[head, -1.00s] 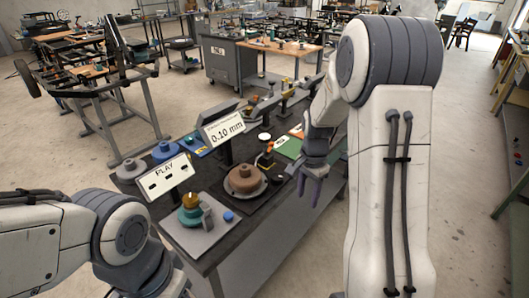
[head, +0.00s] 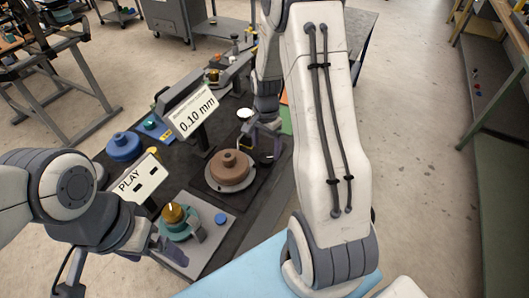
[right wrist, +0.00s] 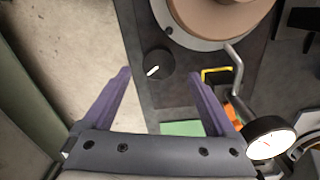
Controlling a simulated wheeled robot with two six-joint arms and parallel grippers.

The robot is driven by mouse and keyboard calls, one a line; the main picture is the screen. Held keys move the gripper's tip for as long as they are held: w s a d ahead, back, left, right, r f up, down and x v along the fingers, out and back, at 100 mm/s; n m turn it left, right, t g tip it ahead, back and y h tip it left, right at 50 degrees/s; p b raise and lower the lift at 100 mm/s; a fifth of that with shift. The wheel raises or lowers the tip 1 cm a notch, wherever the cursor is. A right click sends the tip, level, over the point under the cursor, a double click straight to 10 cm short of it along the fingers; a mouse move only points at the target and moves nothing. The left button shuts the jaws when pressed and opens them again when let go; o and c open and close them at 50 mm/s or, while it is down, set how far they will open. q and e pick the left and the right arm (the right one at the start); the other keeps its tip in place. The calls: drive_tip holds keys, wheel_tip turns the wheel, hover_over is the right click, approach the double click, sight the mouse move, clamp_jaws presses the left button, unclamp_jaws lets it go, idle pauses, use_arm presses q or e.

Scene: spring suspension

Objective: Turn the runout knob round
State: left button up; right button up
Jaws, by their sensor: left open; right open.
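The runout knob (right wrist: 157,64) is a small round black knob with a white pointer mark, on the dark panel edge in the right wrist view. My right gripper (right wrist: 161,74) is open, its purple fingers apart on either side of the knob's line; the knob shows between and just beyond the fingertips. I cannot tell the remaining height above it. In the head view my right gripper (head: 274,133) is at the right of the brown round part (head: 230,167), and the knob cannot be made out there. My left gripper (head: 168,245) is low at the left, by the front station.
A dial gauge (right wrist: 272,138) and a yellow bracket (right wrist: 216,72) stand right of my right fingers. A display reads 0.10 mm (head: 194,112). A PLAY sign (head: 138,180), a brass-topped teal part (head: 178,221) and a blue part (head: 125,146) are further left.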

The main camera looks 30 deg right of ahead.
sight(266, 157)
drive_tip(key=shift+f, duration=2.25)
drive_tip(key=shift+s, duration=0.1)
drive_tip(key=c, duration=1.4)
drive_tip(key=n, duration=0.5)
drive_tip(key=o, duration=1.4)
